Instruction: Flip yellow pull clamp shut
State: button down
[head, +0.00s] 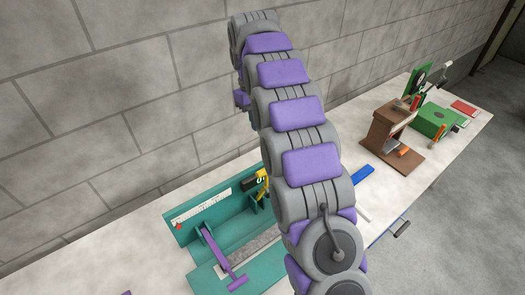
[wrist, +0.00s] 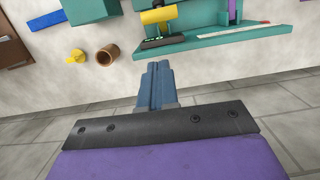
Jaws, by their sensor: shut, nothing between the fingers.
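The yellow pull clamp (head: 262,180) is on the teal fixture (head: 180,228), beside a black part, and my arm partly covers that area in the head view. In the wrist view the yellow clamp (wrist: 158,15) shows near the top edge, with a dark bar beside it. Its exact lever position is hard to tell. My gripper (wrist: 157,68) is shut and empty, with its blue-grey fingers together. The fingertips point toward the clamp, and a gap shows between them in the picture. In the head view my gripper is not clearly visible behind my arm.
The fixture carries a white ruler (head: 203,208) and a purple lever (head: 218,255). A brown cup (wrist: 107,55), a yellow knob (wrist: 76,56) and a blue strip (wrist: 47,21) lie nearby. A brown stand (head: 388,135) and green box (head: 433,121) are farther right. A block wall runs behind the table.

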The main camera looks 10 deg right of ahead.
jog(key=shift+w+a+f, duration=0.2)
jog(key=shift+w+a, duration=0.4)
jog(key=shift+w, duration=0.2)
jog(key=shift+d, duration=0.1)
jog(key=s+d+f, duration=0.1)
jog(key=s+f, duration=0.1)
jog(key=f, duration=0.4)
jog(key=s+d+f, duration=0.1)
jog(key=s+f, duration=0.1)
jog(key=f, duration=0.4)
jog(key=shift+s+d, duration=0.2)
jog(key=shift+s, duration=0.05)
